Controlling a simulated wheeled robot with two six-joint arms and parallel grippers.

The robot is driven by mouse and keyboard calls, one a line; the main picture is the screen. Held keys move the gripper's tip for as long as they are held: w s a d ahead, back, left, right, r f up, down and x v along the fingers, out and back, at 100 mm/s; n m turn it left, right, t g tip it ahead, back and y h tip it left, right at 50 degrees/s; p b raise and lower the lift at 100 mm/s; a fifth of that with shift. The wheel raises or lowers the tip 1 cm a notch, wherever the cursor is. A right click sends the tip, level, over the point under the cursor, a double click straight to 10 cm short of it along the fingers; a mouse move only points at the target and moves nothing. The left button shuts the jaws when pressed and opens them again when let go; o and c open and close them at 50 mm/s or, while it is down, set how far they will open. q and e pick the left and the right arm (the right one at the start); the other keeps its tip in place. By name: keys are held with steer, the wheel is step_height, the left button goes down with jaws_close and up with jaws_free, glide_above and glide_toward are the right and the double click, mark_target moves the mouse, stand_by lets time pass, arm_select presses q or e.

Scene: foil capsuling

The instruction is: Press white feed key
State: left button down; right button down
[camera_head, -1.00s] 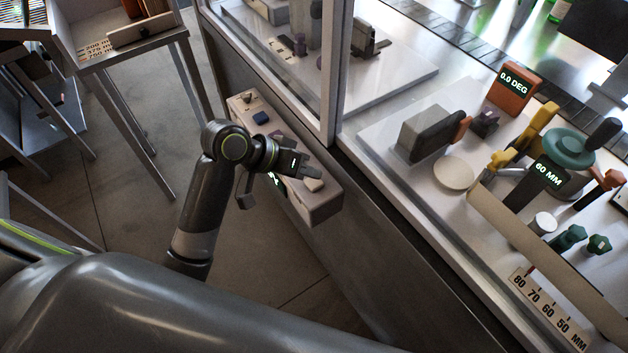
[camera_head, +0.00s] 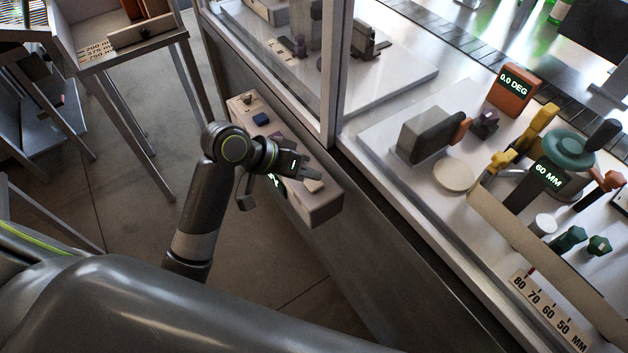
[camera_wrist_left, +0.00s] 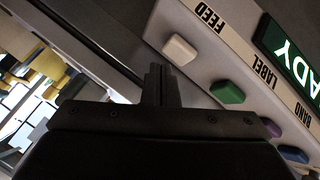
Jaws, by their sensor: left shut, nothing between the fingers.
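The white feed key (camera_wrist_left: 180,50) is a pale block on the grey control box, beside the FEED label (camera_wrist_left: 208,17) in the left wrist view. In the head view the white key (camera_head: 314,185) sits at the near end of the control box (camera_head: 322,206). My left gripper (camera_head: 314,172) is shut and empty, its fingertips close to the white key. In the wrist view the shut fingers (camera_wrist_left: 160,75) end just short of the key in the picture; I cannot tell whether they touch it. My right gripper is not in view.
A green key (camera_wrist_left: 227,91), a purple key (camera_wrist_left: 270,128) and a blue key (camera_wrist_left: 293,154) line the same box. A lit green READY display (camera_wrist_left: 290,50) lies beside the labels. The machine bench with its glass guard stands right of the box.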

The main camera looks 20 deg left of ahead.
mark_target(309, 185)
arm_select(q)
steer(key=shift+f, duration=0.2)
stand_by(0.6)
steer(key=shift+f, duration=0.25)
steer(key=shift+f, duration=0.5)
stand_by(0.7)
steer(key=shift+r, duration=0.1)
steer(key=shift+r+p, duration=0.85)
steer(key=shift+p, duration=0.25)
step_height(309, 185, up, 5)
steer(key=p, duration=0.6)
